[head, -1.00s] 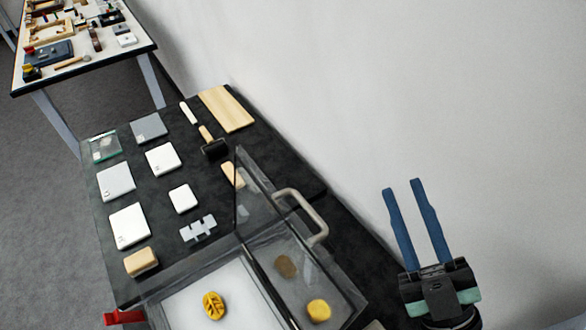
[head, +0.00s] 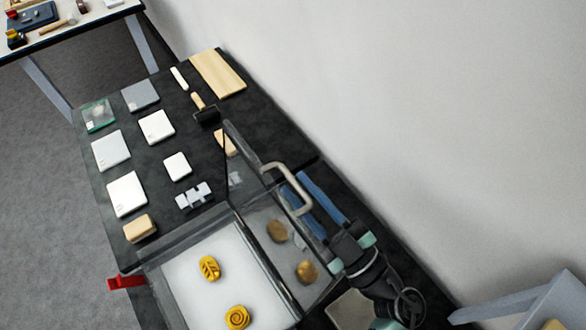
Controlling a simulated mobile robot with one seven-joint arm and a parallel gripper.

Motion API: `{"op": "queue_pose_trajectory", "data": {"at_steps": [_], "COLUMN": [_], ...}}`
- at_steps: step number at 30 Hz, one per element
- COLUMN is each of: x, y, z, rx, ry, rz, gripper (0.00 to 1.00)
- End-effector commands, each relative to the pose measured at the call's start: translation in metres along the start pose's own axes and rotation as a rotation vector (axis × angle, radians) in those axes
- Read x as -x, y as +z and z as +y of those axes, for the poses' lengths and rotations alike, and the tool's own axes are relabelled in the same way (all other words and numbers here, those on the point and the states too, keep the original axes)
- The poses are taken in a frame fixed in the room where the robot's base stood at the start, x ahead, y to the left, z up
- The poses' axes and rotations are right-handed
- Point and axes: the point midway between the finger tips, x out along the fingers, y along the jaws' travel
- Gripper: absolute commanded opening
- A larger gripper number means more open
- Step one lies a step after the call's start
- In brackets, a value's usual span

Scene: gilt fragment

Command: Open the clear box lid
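The clear box (head: 185,240) stands at the front of the dark table with its lid (head: 250,165) raised and standing up along the right side. The lid has a dark frame and a pale, curved handle (head: 292,190). A yellow leaf piece (head: 209,267) and a yellow rosette (head: 237,317) lie on the box's white floor. Two duller gold shapes show in the clear panel on the right; I cannot tell whether they are reflections. My gripper (head: 292,180) has two blue fingers, apart and empty, to the right of and behind the lid, partly hidden by the handle. Contact is unclear.
Several white and grey tiles (head: 127,194), a tan block (head: 140,228), a roller (head: 207,113) and a wooden board (head: 218,73) lie beyond the box. A red tab (head: 125,282) sticks out at the box's left. A white wall closes off the right.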

Motion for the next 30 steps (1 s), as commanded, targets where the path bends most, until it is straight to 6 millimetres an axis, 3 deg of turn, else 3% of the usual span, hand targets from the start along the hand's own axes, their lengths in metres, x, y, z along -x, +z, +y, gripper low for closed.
{"op": "queue_pose_trajectory", "data": {"at_steps": [6,16,21,30], "x": [-0.022,-0.025,-0.024,-0.024], "y": [-0.001,0.000,0.000,0.000], "z": [0.001,0.000,0.000,0.000], "rx": [0.000,0.001,0.001,0.001], "ry": [0.000,0.001,0.001,0.001], "rz": [0.001,0.001,0.001,0.001], "gripper": [0.26,0.26,0.00,0.00]}}
